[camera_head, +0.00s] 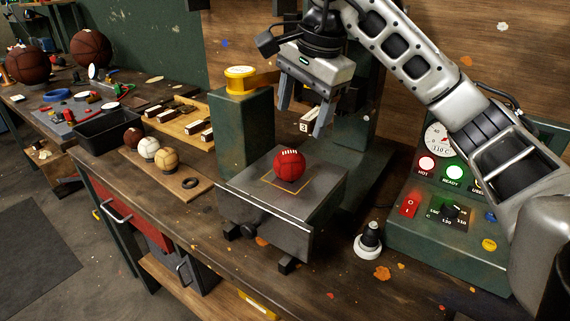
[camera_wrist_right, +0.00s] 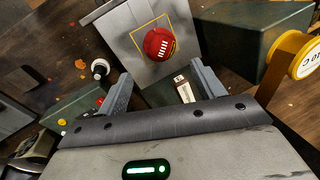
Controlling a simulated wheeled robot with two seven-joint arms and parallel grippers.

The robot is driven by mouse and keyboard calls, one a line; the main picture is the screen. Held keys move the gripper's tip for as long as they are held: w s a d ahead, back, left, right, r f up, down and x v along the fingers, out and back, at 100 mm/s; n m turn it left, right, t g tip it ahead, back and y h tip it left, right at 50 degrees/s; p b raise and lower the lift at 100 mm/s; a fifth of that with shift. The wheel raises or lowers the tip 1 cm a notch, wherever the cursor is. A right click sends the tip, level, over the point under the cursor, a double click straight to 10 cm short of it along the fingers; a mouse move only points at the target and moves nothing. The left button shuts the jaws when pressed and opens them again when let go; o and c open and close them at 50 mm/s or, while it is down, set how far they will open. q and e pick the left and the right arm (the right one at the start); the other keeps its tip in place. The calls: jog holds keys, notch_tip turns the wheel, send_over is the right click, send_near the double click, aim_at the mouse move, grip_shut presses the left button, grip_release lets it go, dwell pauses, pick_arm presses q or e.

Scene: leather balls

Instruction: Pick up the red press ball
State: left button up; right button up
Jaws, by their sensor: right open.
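The red press ball (camera_head: 289,164) has pale stitching and rests on the grey press plate (camera_head: 320,196), inside a yellow square outline. It also shows in the right wrist view (camera_wrist_right: 159,44), beyond the fingertips. My right gripper (camera_head: 303,120) is open and empty, above and slightly behind the ball in the head view, with its fingers pointing down. It also shows in the right wrist view (camera_wrist_right: 163,82), and the ball is not between its fingers. My left gripper is in neither view.
A control box (camera_head: 450,215) with lit buttons is at right, near a black-and-white knob (camera_head: 369,238). Several balls sit on a wooden board (camera_head: 170,180) at left, by a black bin (camera_head: 108,128).

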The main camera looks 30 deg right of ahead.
aim_at(292, 153)
jog(key=x, duration=0.5)
jog(key=shift+f, duration=0.2)
jog(key=shift+p+x, duration=0.55)
jog(key=shift+x, duration=2.6)
jog(key=c, duration=0.8)
jog(key=shift+c, duration=0.3)
jog(key=shift+r, duration=0.1)
